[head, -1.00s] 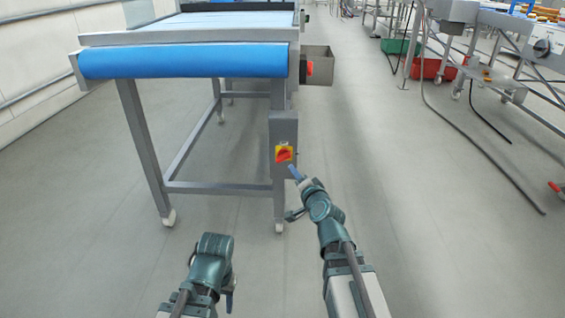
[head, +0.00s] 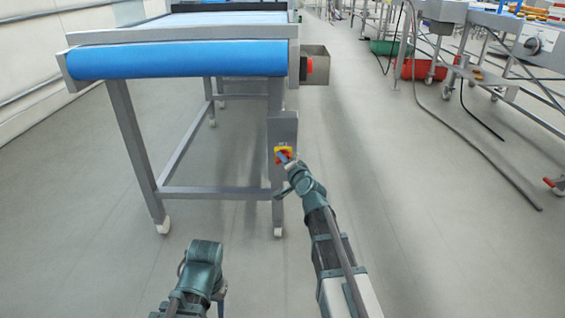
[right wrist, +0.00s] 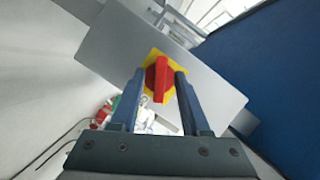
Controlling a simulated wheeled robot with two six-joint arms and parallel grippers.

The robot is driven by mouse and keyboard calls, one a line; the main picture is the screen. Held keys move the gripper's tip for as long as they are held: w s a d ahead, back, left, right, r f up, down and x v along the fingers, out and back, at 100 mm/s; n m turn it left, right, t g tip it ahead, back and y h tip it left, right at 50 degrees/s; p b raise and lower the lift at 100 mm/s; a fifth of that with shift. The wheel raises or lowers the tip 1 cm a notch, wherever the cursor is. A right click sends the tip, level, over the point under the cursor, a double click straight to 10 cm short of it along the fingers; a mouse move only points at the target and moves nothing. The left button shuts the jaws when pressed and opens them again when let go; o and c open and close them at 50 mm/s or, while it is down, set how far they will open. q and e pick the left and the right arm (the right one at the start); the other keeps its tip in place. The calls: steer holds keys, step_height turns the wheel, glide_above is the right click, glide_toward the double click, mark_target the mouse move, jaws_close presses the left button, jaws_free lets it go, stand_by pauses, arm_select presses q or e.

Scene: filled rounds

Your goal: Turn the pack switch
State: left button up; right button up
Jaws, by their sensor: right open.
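The pack switch (head: 283,155) is a red handle on a yellow plate, on a grey box (head: 283,127) on the conveyor's right front leg. In the right wrist view the red handle (right wrist: 161,79) shows upright between the two blue fingers of my right gripper (right wrist: 157,78). The fingers are open, one on each side of the handle, with gaps visible; contact cannot be told. In the head view my right gripper (head: 285,158) partly covers the switch. My left gripper (head: 219,298) hangs low at the lower left, away from the switch, and its fingers are mostly hidden.
The conveyor with its blue belt (head: 180,64) stands ahead on wheeled legs. A red button (head: 310,65) and a grey bin (head: 317,68) are at its right end. Green and red crates and hoses lie at the right. The floor (head: 420,240) between is clear.

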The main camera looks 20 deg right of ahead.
jaws_close()
stand_by(0.3)
steer(key=shift+a+r+n+g+h+p, duration=0.1)
steer(key=shift+n+g+h+p, duration=0.4)
steer(key=shift+n+p, duration=0.45)
steer(key=shift+r+n+g+h+p, duration=0.1)
steer(key=shift+n+g+h+p, duration=0.2)
steer(key=shift+n+h+p, duration=0.6)
steer(key=shift+f+n+y, duration=0.1)
steer(key=shift+n+y, duration=0.2)
steer(key=shift+n, duration=0.05)
jaws_free()
